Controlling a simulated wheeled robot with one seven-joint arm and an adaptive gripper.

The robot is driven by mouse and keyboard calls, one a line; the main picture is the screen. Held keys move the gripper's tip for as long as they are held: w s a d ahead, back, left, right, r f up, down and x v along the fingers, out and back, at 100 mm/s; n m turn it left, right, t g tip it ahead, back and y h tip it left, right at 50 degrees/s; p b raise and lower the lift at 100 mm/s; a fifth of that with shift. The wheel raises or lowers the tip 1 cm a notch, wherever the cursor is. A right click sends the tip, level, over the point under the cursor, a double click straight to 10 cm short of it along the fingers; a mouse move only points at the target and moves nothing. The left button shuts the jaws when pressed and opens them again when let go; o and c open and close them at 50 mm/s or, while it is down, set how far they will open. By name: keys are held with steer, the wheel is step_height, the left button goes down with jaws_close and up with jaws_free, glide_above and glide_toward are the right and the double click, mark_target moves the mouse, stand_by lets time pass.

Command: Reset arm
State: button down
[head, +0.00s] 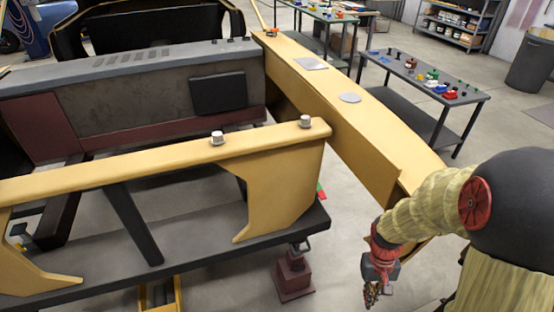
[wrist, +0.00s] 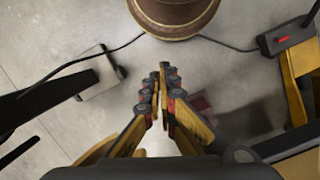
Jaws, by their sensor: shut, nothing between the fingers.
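My gripper (head: 372,294) hangs at the lower right of the head view, at the end of my tan and red arm, pointing down. In the wrist view my gripper's (wrist: 165,72) yellow and black fingers meet at their tips, shut with nothing between them. The floor (wrist: 235,75) shows beyond the fingertips.
A large yellow frame (head: 160,165) with a dark lower shelf (head: 190,240) fills the left. A red stand (head: 293,275) is on the floor. A dark table (head: 425,75) with small coloured parts stands behind. A brown round object (wrist: 175,15) and cables lie beyond my fingers.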

steer(key=s+a+r+t, duration=0.1)
steer(key=a+r+t, duration=0.1)
steer(key=r, duration=0.8)
steer(key=s+a+r+t, duration=0.2)
steer(key=a+r+t, duration=0.1)
steer(key=r, duration=0.7)
steer(key=s+a+r+n+t, duration=0.1)
steer(key=s+a+r+t, duration=0.1)
steer(key=r, duration=0.7)
steer(key=shift+a+r+t+p, duration=0.35)
steer(key=shift+a+r+t, duration=0.05)
steer(key=shift+a, duration=0.45)
